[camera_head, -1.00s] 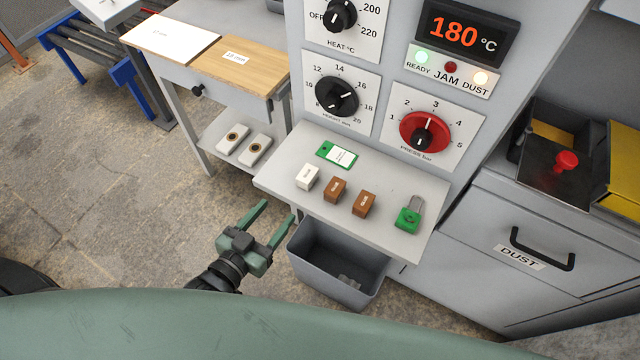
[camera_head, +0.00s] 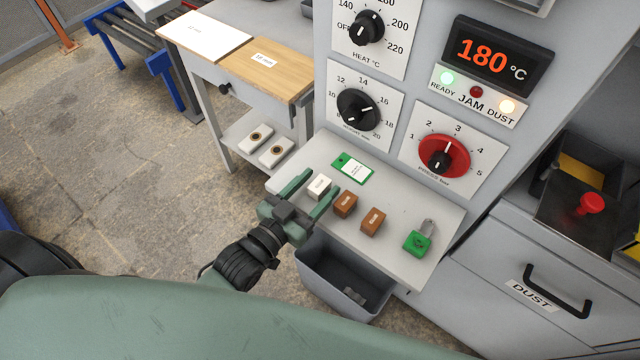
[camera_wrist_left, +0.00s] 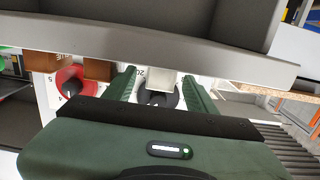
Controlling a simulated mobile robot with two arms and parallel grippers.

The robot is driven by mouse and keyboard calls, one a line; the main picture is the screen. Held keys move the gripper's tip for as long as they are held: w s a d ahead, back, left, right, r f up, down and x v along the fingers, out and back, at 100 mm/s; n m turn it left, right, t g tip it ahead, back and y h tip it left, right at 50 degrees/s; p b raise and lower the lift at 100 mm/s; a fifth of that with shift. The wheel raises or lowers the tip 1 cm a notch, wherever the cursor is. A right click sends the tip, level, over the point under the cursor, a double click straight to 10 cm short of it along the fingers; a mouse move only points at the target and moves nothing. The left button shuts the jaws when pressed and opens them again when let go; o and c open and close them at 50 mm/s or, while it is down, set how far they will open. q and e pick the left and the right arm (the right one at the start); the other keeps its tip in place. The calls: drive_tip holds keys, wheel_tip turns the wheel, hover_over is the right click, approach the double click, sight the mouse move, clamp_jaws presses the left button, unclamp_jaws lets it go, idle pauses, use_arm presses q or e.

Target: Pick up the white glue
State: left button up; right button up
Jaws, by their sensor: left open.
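The white glue is a small white block (camera_head: 319,187) with a label, at the left of the row on the grey shelf (camera_head: 405,262). My left gripper (camera_head: 314,188) is open, its green fingers reaching over the shelf's front edge on either side of the white block. In the left wrist view the white block (camera_wrist_left: 161,82) shows between the fingertips (camera_wrist_left: 160,84), with a gap to each finger. I cannot tell how deep the fingers reach around it. My right gripper is not in view.
Two brown blocks (camera_head: 345,204) (camera_head: 373,221) stand just right of the white block. A green tag (camera_head: 352,168) lies behind, and a green padlock (camera_head: 418,238) is at the right. A grey bin (camera_head: 343,278) is below the shelf. The panel with knobs rises behind.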

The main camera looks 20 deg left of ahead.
use_arm(q)
drive_tip(key=shift+w+d, duration=0.25)
drive_tip(key=shift+w, duration=0.3)
clamp_jaws()
drive_tip(key=shift+r, duration=0.15)
wheel_tip(320, 180, up, 20)
drive_tip(key=p, duration=0.2)
drive_tip(key=shift+a+f, duration=0.15)
drive_tip(key=shift+f, duration=0.05)
